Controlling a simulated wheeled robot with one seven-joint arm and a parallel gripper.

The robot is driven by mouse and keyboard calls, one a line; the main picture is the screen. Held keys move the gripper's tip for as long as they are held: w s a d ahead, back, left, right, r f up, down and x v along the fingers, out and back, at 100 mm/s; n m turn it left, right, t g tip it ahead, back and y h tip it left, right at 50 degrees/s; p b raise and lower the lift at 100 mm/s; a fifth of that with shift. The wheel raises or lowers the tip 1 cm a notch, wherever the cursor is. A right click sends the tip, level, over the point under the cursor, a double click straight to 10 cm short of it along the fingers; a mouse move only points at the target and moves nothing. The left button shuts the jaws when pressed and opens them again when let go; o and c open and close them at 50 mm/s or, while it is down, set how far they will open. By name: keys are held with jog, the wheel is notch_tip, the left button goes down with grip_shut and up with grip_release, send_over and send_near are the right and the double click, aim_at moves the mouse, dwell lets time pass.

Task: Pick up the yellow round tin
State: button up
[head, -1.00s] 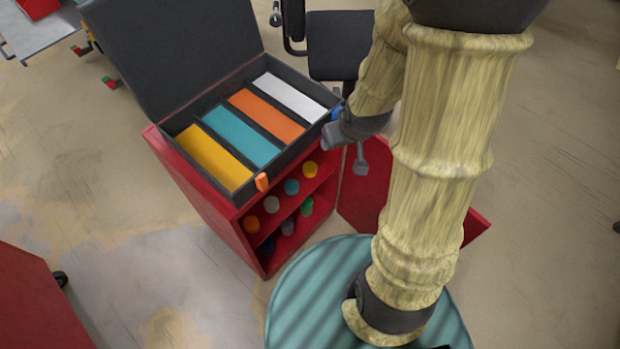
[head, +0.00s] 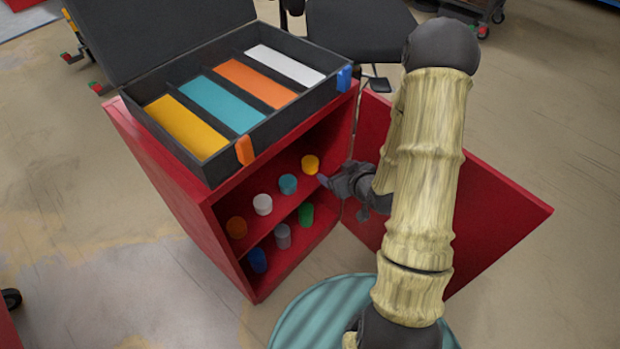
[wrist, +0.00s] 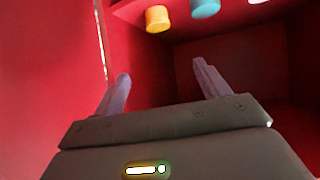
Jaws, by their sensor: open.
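The yellow round tin (head: 310,164) stands on the upper shelf of the red cabinet, at the right end of a row of tins. In the wrist view the yellow tin (wrist: 158,18) is at the top, beyond and above my fingertips. My gripper (head: 326,180) is at the cabinet's open front, just right of and a little below the yellow tin. In the wrist view my gripper (wrist: 160,78) has its two fingers spread with nothing between them.
A teal tin (head: 288,184), a white tin (head: 262,204) and an orange tin (head: 237,227) share the upper shelf. Green (head: 306,214), grey (head: 283,236) and blue (head: 257,260) tins stand below. The red cabinet door (head: 500,205) is open at right. An open case (head: 285,125) sits on top.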

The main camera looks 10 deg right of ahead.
jog(key=t+b, duration=0.2)
jog(key=b, duration=0.2)
send_near(313, 167)
jog(key=d+v, duration=0.1)
jog(key=v, duration=0.3)
jog(key=shift+s+r+y, duration=0.1)
jog(key=shift+s+y, duration=0.15)
jog(key=shift+y, duration=0.15)
jog(key=shift+w+b, duration=0.1)
jog(key=shift+b, duration=0.25)
jog(key=b+x, duration=1)
jog(key=x, duration=0.1)
jog(key=shift+w+a+f, duration=0.15)
jog(key=shift+w+f, duration=0.15)
jog(key=shift+f, duration=0.05)
jog(key=shift+w, duration=0.2)
